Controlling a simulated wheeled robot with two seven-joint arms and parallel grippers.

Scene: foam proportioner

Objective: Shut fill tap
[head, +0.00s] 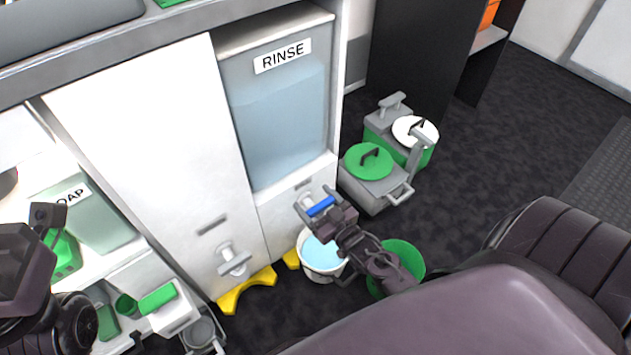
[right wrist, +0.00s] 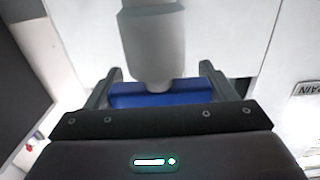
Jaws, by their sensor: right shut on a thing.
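The fill tap's blue handle (head: 321,206) is on the white cabinet front below the RINSE tank (head: 280,115). My right gripper (head: 318,203) is shut on this handle, with one finger at each end. In the right wrist view the blue handle (right wrist: 155,99) lies between the fingers, and the grey tap body (right wrist: 152,45) is in front of its middle. A white bucket (head: 309,268) of light blue water stands on the floor below, partly hidden by my right arm. My left gripper (head: 47,217) is at the left edge, by the shelves; its jaws are unclear.
A second tap (head: 234,260) with a pale handle is on the cabinet to the left. A green bucket (head: 410,255) is behind my right forearm. Mop buckets with green (head: 368,162) and white (head: 415,131) lids stand right of the cabinet. Yellow feet (head: 246,290) protrude below it.

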